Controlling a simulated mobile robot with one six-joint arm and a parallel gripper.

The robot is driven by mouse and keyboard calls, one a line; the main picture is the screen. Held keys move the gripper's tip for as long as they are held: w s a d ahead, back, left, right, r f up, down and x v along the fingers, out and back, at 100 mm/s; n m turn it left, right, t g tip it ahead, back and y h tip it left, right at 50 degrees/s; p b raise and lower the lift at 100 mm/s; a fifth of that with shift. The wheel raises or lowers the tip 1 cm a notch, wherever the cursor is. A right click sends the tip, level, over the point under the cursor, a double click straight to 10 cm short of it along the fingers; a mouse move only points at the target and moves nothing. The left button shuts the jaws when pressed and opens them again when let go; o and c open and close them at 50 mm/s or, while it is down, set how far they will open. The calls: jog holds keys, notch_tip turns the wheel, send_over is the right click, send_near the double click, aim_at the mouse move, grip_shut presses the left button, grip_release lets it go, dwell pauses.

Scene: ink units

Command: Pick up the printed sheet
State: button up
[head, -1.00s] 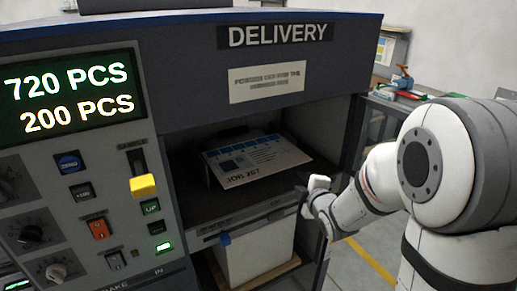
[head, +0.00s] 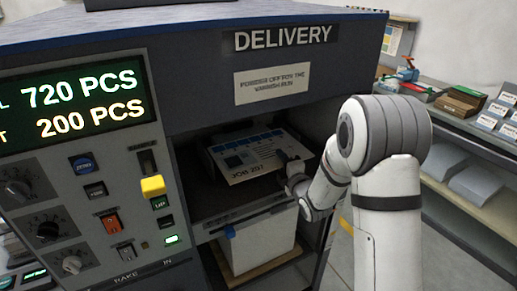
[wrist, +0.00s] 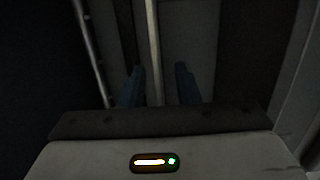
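The printed sheet (head: 238,159), white with blue blocks and "JOB 207" on it, lies in the delivery bay (head: 200,202) under the DELIVERY sign. My gripper (head: 282,158) reaches into the bay from the right, at the sheet's right edge in the head view. Whether it touches the sheet is hard to tell. In the dark wrist view, the two blue fingers (wrist: 160,82) stand apart. A thin pale strip shows between them; I cannot tell whether it is the sheet's edge.
The display (head: 75,105) reads 720 PCS and 200 PCS. A white bin (head: 255,245) sits below the bay. A shelf with boxes (head: 460,103) stands at the right.

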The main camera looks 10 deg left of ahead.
jog(key=shift+w+a, duration=0.15)
jog(key=shift+w, duration=0.1)
jog(key=shift+c, duration=0.2)
grip_shut()
jog(key=shift+s+r+b, duration=0.1)
jog(key=shift+r+b, duration=0.05)
jog(key=shift+b, duration=0.2)
